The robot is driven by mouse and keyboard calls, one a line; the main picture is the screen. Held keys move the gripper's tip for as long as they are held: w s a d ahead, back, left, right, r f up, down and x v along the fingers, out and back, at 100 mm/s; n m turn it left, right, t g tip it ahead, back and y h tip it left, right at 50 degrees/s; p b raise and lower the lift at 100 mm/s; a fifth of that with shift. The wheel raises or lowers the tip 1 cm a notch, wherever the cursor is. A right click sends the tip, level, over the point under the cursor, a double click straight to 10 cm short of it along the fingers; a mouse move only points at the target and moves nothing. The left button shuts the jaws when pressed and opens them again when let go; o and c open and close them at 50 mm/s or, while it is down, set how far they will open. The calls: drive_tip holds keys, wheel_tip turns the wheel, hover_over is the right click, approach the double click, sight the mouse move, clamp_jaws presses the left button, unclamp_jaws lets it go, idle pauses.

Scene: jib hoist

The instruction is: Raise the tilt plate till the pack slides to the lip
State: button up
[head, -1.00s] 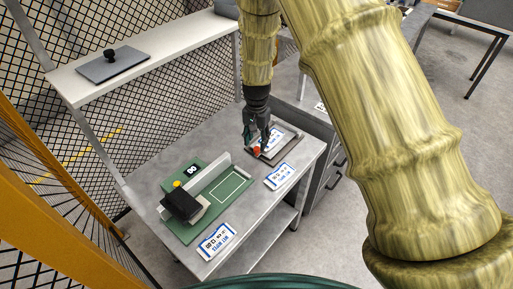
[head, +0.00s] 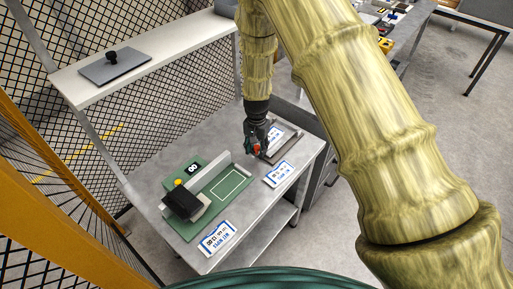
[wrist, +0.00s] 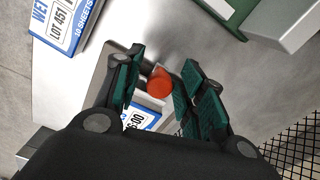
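The tilt plate (head: 287,146) is a grey tray at the table's far right corner, with a white and blue pack (head: 280,131) on it, partly hidden by my gripper. In the wrist view a corner of the pack (wrist: 138,121) shows below a red knob (wrist: 160,82) near the plate's edge. My gripper (wrist: 158,78) is open, with its green-padded fingers on either side of the knob; a narrow gap shows beside it. In the head view the gripper (head: 257,148) points down at the plate's left end. I cannot tell how far the plate is tilted.
A green board (head: 235,190) with a grey upright rail and a black block (head: 181,203) lies left of the plate. Two loose packs lie on the table, one close to the plate (head: 279,174), one at the front (head: 217,239). A shelf (head: 150,62) overhangs the back.

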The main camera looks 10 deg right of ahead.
clamp_jaws()
drive_tip(key=shift+w+d+r+g+y+p, duration=0.2)
drive_tip(key=shift+r+g+y+p, duration=0.15)
drive_tip(key=shift+r, duration=0.5)
drive_tip(key=shift+w+d+r+g+y+p, duration=0.1)
drive_tip(key=shift+w+d+r+g+y, duration=0.25)
drive_tip(key=shift+r, duration=0.5)
drive_tip(key=shift+w+d+r+g+y+p, duration=0.1)
drive_tip(key=shift+r+g+y+p, duration=0.15)
drive_tip(key=shift+r+y, duration=0.45)
drive_tip(key=v, duration=0.3)
drive_tip(key=shift+w+d+r+g, duration=0.25)
drive_tip(key=shift+d+r, duration=0.05)
drive_tip(key=shift+d, duration=0.05)
drive_tip(key=shift+o, duration=1.4)
unclamp_jaws()
drive_tip(key=shift+d+f, duration=0.1)
